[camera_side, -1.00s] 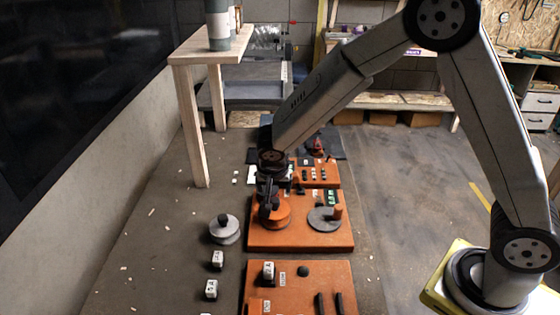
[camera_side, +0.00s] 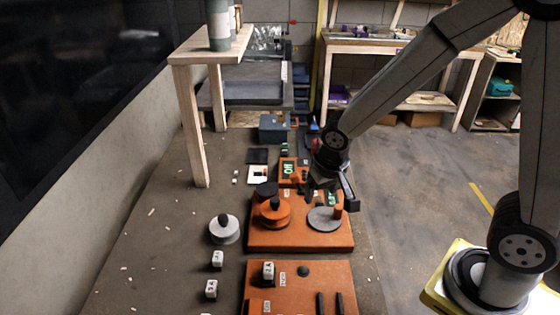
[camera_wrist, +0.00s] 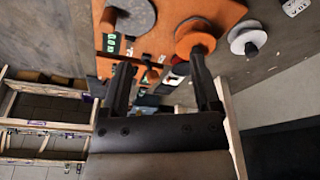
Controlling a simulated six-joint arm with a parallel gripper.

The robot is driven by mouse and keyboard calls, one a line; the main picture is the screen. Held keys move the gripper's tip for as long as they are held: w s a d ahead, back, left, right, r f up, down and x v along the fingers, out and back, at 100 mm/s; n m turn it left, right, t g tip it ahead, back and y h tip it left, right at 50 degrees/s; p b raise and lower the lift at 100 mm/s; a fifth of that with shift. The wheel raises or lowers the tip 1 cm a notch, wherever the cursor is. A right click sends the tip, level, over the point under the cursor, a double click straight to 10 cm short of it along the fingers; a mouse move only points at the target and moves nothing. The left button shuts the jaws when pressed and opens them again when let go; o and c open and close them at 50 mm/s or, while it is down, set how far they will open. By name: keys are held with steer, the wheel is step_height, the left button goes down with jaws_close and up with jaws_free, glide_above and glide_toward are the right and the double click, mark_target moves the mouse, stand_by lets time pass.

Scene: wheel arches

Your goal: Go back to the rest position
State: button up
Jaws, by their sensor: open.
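My gripper (camera_side: 333,197) is open and empty above the right back part of the orange board. It also shows in the wrist view (camera_wrist: 163,78), with its two fingers spread apart and nothing between them. The orange board (camera_side: 285,240) carries an orange disc with a black knob (camera_side: 276,213) on its left and a grey disc with an orange peg (camera_side: 322,219) on its right. In the wrist view the orange disc (camera_wrist: 195,38) and the grey disc (camera_wrist: 134,14) lie beyond the fingers.
A white disc with a black knob (camera_side: 224,231) and two white dice (camera_side: 216,258) lie left of the boards. A second orange board (camera_side: 286,287) is in front. A wooden table (camera_side: 191,120) stands at the back left. The floor to the right (camera_side: 412,210) is clear.

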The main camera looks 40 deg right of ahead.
steer(key=s+d+n+y, duration=0.1)
steer(key=s+n, duration=0.2)
steer(key=s, duration=0.3)
steer(key=shift+s+d+r, duration=0.25)
steer(key=shift+s+r, duration=0.05)
steer(key=shift+s, duration=0.05)
